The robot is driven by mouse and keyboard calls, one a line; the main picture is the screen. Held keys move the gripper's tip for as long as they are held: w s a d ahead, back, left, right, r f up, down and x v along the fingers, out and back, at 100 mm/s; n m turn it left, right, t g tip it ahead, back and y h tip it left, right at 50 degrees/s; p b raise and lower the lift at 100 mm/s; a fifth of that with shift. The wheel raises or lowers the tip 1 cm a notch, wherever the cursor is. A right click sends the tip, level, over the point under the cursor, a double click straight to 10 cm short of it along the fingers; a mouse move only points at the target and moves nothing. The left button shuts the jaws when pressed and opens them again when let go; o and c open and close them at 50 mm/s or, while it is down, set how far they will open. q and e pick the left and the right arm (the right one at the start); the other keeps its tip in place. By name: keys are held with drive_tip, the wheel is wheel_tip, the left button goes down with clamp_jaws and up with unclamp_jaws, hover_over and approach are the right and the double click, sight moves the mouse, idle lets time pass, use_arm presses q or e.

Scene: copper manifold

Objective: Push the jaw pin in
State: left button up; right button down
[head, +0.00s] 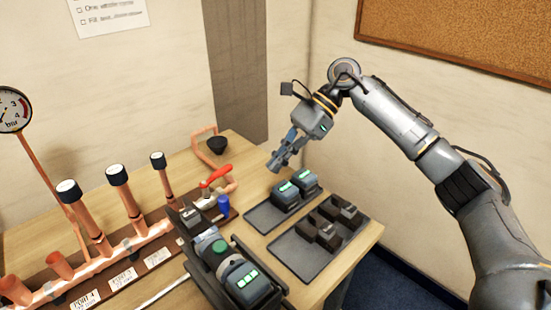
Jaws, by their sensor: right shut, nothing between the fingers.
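The pressing tool (207,238) lies in a dark cradle at the bottom middle of the head view. It has a round green part on top and a block with green lights at its near end. A dark jaw-like piece (189,215) is at its far end. The jaw pin cannot be made out at this size. My right gripper (275,167) is shut and empty, pointing down above the back right of the table. It is apart from the tool, up and to its right. My left gripper is not in view.
A tray with two lit batteries (285,195) and a tray with several dark jaws (319,231) lie right of the tool. The copper manifold (100,257) with upright capped pipes fills the left. A red-handled valve (216,175) and a blue piece (223,204) stand behind the tool.

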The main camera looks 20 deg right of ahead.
sight(228, 201)
drive_tip(key=s+a+f+p, duration=0.1)
drive_tip(key=a+f+p, duration=0.3)
drive_tip(key=a, duration=0.4)
drive_tip(key=shift+a+f, duration=0.4)
drive_tip(key=shift+f, duration=0.05)
drive_tip(key=shift+s+a+f+b, duration=0.1)
drive_tip(key=shift+s+a+b, duration=0.2)
drive_tip(key=shift+a+b, duration=0.3)
drive_tip(key=shift+s+a+b, duration=0.3)
drive_tip(key=shift+a+b, duration=0.15)
drive_tip(key=shift+a, duration=0.2)
